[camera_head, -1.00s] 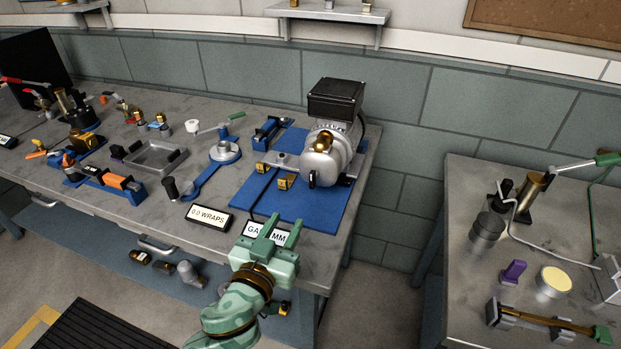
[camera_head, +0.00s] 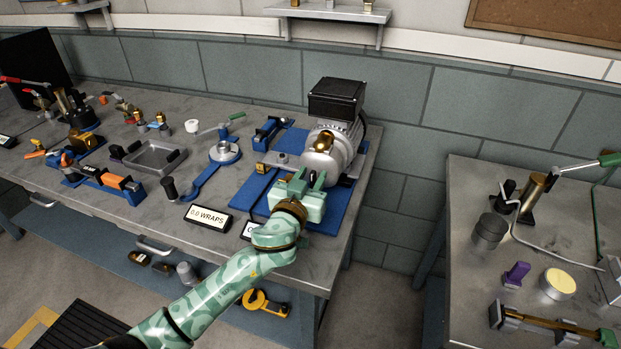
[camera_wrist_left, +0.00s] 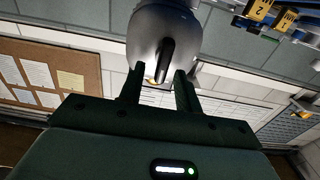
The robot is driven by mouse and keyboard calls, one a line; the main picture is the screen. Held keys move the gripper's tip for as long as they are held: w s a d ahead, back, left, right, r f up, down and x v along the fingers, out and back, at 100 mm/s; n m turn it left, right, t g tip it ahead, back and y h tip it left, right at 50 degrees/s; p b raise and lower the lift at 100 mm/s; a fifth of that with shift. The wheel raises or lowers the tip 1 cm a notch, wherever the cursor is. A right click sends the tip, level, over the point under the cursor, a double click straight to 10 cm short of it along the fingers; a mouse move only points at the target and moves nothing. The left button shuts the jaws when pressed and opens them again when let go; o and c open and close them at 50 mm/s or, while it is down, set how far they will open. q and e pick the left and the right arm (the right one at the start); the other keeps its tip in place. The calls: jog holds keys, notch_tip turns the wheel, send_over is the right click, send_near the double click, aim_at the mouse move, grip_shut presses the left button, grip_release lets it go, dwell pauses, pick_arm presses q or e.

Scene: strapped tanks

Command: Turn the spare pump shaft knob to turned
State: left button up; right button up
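The pump (camera_head: 323,160) has a rounded silver body with a black box on top and stands on a blue mat (camera_head: 335,215). In the left wrist view, its rounded end (camera_wrist_left: 150,28) carries a dark upright shaft knob (camera_wrist_left: 165,60). My left gripper (camera_head: 308,180) is close in front of that end and hides the knob in the head view. In the left wrist view, the left gripper (camera_wrist_left: 157,85) has its fingers apart, with the knob in line with the gap near the tips. I cannot tell whether they touch it. My right gripper is not in view.
Brass blocks (camera_head: 262,169) and a blue clamp (camera_head: 268,130) sit left of the pump. A "0.0 WRAPS" sign (camera_head: 207,218) stands at the table's front, with a second sign partly hidden by my arm. A second bench (camera_head: 460,230) is at the right, beyond a gap.

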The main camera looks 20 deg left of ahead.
pick_arm(q)
grip_shut()
jog(key=shift+d+m, duration=0.1)
jog(key=shift+m, duration=0.2)
jog(key=m, duration=0.2)
jog(key=shift+d+m+p, duration=0.25)
jog(key=shift+m+p, duration=0.15)
jog(key=m, duration=0.3)
jog(key=shift+d+f+m+p, duration=0.2)
jog(key=shift+d+m+p, duration=0.05)
jog(key=shift+m+p, duration=0.05)
jog(key=m, duration=0.3)
jog(key=f+m, duration=0.1)
jog(key=m, duration=0.6)
jog(key=shift+d+f+m+p, duration=0.3)
jog(key=shift+d+m+p, duration=0.1)
